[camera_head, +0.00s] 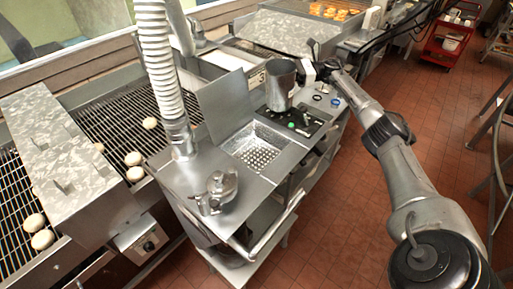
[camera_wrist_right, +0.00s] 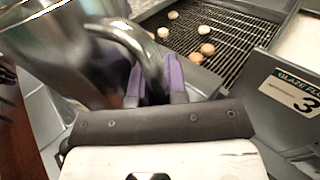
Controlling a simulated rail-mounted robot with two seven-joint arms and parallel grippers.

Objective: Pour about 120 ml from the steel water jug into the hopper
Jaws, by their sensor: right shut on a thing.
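The steel water jug (camera_head: 281,86) is upright in the head view, above or at the control panel's back edge; I cannot tell whether its base touches. My right gripper (camera_head: 306,72) is at its right side. In the wrist view the jug (camera_wrist_right: 60,50) fills the upper left, and the purple fingers of my right gripper (camera_wrist_right: 155,85) are shut on its curved handle (camera_wrist_right: 150,55). I take the square basin with a perforated bottom (camera_head: 257,150) as the hopper; it is open, left of and nearer than the jug, with an upright plate behind it. My left gripper is not in view.
A control panel (camera_head: 303,123) with buttons lies right of the basin. A white corrugated hose (camera_head: 158,60) comes down left of it, and a metal fitting (camera_head: 217,190) stands in front. Conveyors with round doughs (camera_head: 133,158) run at left. A red cart (camera_head: 450,40) stands far right.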

